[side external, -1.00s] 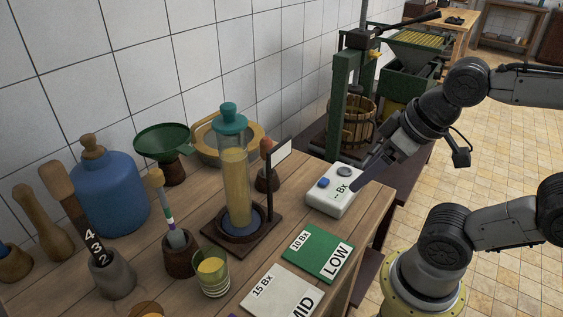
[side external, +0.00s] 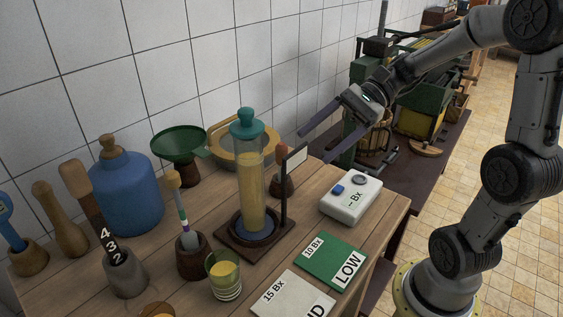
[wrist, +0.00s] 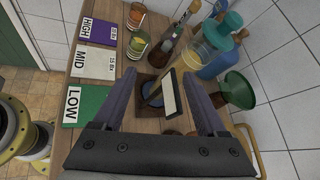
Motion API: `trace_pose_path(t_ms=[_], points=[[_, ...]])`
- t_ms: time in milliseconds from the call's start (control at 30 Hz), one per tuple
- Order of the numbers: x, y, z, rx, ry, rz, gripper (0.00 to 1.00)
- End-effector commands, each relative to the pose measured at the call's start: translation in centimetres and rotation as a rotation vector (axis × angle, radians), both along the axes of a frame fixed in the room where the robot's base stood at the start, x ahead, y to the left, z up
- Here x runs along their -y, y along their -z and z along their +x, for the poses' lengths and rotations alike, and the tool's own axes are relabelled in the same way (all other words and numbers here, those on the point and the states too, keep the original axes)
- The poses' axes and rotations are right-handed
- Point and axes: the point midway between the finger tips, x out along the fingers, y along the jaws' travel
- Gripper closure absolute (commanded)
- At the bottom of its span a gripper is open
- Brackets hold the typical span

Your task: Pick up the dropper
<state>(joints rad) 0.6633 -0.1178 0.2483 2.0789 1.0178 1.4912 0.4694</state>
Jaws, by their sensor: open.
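The dropper (side external: 282,151) appears to be the piece with a reddish-orange bulb, standing upright in a small dark wooden holder (side external: 283,187) behind the cylinder stand's sign post. The post and sign hide part of it. My gripper (side external: 315,149) is open and empty, to the right of the bulb in the side view, with its fingers pointing left toward it. In the wrist view my gripper (wrist: 159,82) has both fingers spread, with the white sign plate showing between them. I cannot make out the dropper clearly in the wrist view.
A tall teal-topped cylinder (side external: 249,190) of yellow liquid stands close left of the dropper, with its white sign (side external: 296,159). A white meter (side external: 350,200) sits to the right. A green funnel (side external: 180,143), a glass (side external: 224,275) and LOW card (side external: 330,261) are nearby.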

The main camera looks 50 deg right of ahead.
Motion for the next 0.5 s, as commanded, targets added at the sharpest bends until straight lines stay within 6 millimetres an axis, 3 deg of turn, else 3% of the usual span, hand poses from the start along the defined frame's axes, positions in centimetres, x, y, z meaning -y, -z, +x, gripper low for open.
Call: trace_pose_path(t_ms=[33, 200, 367, 500], points=[[1.8, -0.1, 1.4, -0.032, 0.091, 0.106, 0.26], [7.5, -0.8, 4.8, -0.076, 0.326, 0.405, 0.26], [13.7, -0.9, 6.5, -0.081, 0.515, 0.654, 0.26], [13.0, 4.8, 6.4, -0.089, 0.501, 0.646, 0.26]])
